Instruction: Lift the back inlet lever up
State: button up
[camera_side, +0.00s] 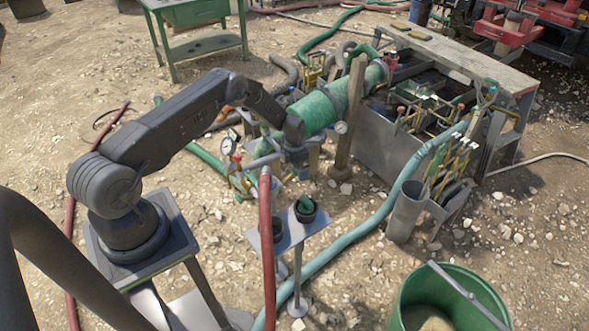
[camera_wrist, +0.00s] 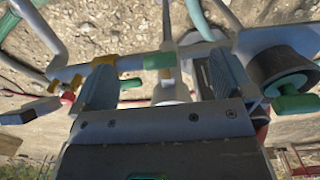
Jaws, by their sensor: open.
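My gripper (camera_wrist: 163,85) shows in the wrist view with its two grey fingers spread apart and nothing seen held between them. In the side view my gripper (camera_side: 295,160) is at the arm's end, close to the pipework beside the green tank (camera_side: 322,108). In the wrist view a pipe with a green handle (camera_wrist: 158,60) and a yellow fitting (camera_wrist: 105,60) crosses just beyond the fingers. Another green handle (camera_wrist: 294,103) is at the right, beside a dark round cap. I cannot tell which of these is the back inlet lever; in the side view the arm hides part of the pipework.
A wooden post (camera_side: 347,120) stands against the tank. A small grey stand (camera_side: 290,228), a red hose (camera_side: 267,250) and a green bucket (camera_side: 452,275) are in front. A pressure gauge (camera_side: 227,147) sits left of the gripper. Open gravel lies at the left.

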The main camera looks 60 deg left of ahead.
jog(key=shift+r, duration=3.45)
